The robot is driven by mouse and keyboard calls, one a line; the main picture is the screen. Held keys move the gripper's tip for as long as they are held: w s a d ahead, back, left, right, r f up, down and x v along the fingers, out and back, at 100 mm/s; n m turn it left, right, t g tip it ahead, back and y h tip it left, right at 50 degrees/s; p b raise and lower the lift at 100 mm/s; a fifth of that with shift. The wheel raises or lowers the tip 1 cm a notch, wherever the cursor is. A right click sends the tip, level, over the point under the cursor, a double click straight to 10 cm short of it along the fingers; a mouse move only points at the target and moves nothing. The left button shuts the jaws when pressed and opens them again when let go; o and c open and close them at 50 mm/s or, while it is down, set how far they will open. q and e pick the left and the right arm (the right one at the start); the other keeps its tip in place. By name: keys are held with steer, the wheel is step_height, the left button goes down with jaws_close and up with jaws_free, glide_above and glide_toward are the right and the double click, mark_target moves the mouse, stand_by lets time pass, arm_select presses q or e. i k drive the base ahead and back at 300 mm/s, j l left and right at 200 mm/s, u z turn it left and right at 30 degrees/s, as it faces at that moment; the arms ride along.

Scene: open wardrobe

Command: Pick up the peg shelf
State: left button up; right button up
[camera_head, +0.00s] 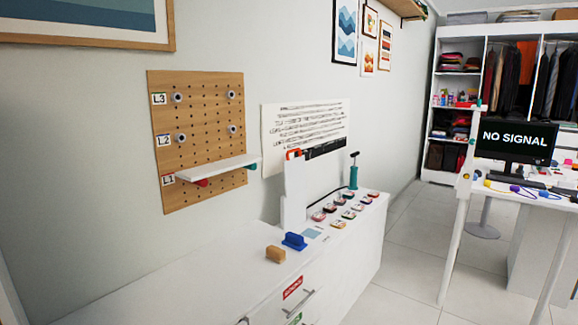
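The peg shelf (221,166) is a narrow white board on the wooden pegboard (196,120) on the left wall. It sits level with the lowest label, L1, and juts out from the board. Neither of my grippers is in view.
Below stands a white cabinet (190,285) with a blue block (294,241), a tan block (275,254), several small coloured items and a teal-handled tool (354,172). At right are a desk with a monitor (515,139) and an open wardrobe (458,50). Tiled floor lies between.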

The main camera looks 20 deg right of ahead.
mark_target(193, 175)
steer(key=z, duration=0.2)
steer(key=i+l+u, duration=0.1)
steer(key=i+l, duration=0.2)
steer(key=l, duration=0.15)
steer(key=i+l+u, duration=0.1)
steer(key=i+l, duration=0.25)
steer(key=l, duration=0.1)
